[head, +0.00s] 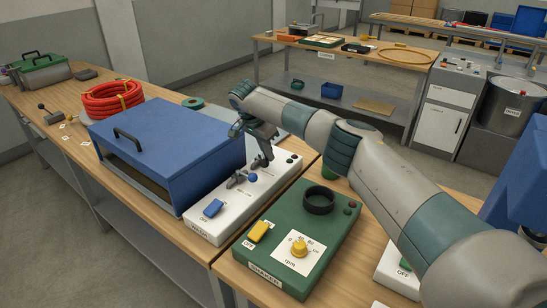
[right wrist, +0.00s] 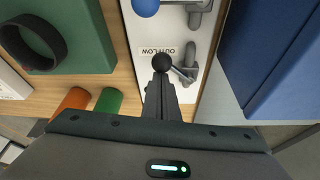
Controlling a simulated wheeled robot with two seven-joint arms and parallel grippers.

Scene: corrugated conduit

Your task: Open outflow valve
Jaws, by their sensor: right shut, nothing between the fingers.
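The outflow valve is a small grey fitting with a short lever (right wrist: 184,73) ending in a black ball (right wrist: 162,62), beside the "OUTFLOW" label in the right wrist view. It sits on a white panel (head: 204,226). My right gripper (right wrist: 161,80) is shut and empty, its fingertips right at the black ball; I cannot tell whether they touch it. A second valve with a blue ball (head: 252,178) is nearer. My left gripper is not in view.
A blue box with a handle (head: 168,140) stands left of the panel. A green unit (head: 335,220) with a black ring (head: 319,200) and yellow knob stands to the right. Orange and green cylinders (right wrist: 108,101) stand close by.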

